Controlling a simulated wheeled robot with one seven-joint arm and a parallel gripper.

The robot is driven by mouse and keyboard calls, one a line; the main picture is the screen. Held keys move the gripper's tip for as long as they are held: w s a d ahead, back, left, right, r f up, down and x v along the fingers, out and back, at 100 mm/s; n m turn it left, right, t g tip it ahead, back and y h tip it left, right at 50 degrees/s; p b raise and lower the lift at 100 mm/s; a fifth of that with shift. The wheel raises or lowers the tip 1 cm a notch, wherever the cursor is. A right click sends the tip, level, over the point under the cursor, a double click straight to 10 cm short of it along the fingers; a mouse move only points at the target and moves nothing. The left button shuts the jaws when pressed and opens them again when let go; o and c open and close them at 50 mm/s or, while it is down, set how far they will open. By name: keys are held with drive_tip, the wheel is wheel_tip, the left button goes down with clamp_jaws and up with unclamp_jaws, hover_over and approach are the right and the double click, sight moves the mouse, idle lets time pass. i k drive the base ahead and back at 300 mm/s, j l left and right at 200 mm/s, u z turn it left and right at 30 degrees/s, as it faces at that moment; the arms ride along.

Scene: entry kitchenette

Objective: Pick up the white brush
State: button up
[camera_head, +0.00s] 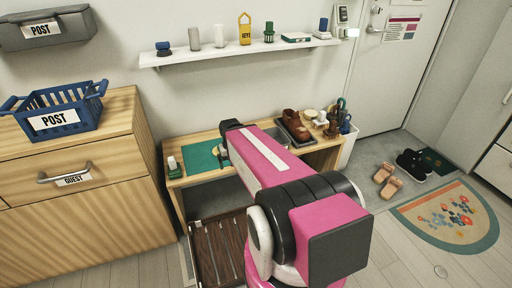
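A small upright item with a white top and dark green base (173,166) stands at the left end of the wooden bench (178,142). It may be the white brush, but it is too small to be sure. A green mat (201,157) lies just right of it. My pink arm reaches over the bench, and its dark far end (231,126) is above the mat, right of the white-topped item and apart from it. My gripper's fingers are mostly hidden behind the arm, so their opening and contents do not show.
A wall shelf (240,50) holds several small items, including a yellow tag holder (245,29). Brown shoes (293,124) sit on the bench's right side. A blue basket (88,115) stands on the left cabinet (75,168). A slatted rack (217,250) is below the bench.

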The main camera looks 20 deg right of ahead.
sight(322, 123)
drive_tip(key=z, duration=1.35)
drive_tip(key=i+l+u, duration=0.1)
drive_tip(key=i, duration=0.3)
drive_tip(key=i+l, duration=0.25)
drive_tip(key=i, duration=0.2)
drive_tip(key=u, duration=0.05)
